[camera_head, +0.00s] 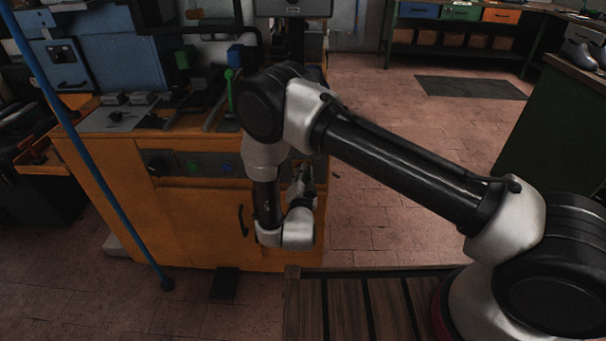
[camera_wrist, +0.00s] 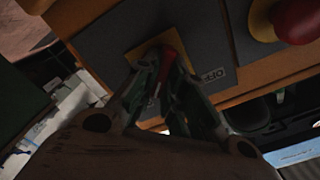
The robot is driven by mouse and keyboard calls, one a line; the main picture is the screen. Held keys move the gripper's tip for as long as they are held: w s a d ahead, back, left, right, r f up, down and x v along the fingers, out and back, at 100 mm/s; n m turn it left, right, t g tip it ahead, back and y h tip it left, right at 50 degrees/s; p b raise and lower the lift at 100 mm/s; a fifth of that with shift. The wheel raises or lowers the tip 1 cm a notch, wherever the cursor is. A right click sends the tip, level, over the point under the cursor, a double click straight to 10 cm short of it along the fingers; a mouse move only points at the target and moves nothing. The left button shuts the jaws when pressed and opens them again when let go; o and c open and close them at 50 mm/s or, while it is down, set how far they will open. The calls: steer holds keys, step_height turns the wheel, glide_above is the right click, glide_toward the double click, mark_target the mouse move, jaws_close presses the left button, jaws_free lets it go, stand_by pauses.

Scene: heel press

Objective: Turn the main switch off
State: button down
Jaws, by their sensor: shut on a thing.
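The main switch shows in the wrist view as a red handle (camera_wrist: 168,68) on a yellow plate (camera_wrist: 141,50), which is fixed to a dark panel. In the head view my gripper (camera_head: 304,180) is at the right part of the front of the orange machine cabinet (camera_head: 195,222). The switch cannot be made out there behind my arm.
A red mushroom button (camera_wrist: 296,20) on a yellow base is close to the switch in the wrist view. A selector knob (camera_head: 158,163) and a green button (camera_head: 193,166) are on the cabinet front. A blue slanted pole (camera_head: 88,138) stands at the left. A wooden slatted platform (camera_head: 345,308) is below.

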steer(key=shift+n, duration=0.3)
steer(key=shift+a+n, duration=0.2)
steer(key=shift+n, duration=4.1)
steer(key=shift+a+n, duration=0.2)
steer(key=shift+n, duration=4.1)
steer(key=shift+f, duration=0.1)
steer(key=c, duration=1.5)
jaws_free()
steer(key=shift+s, duration=0.1)
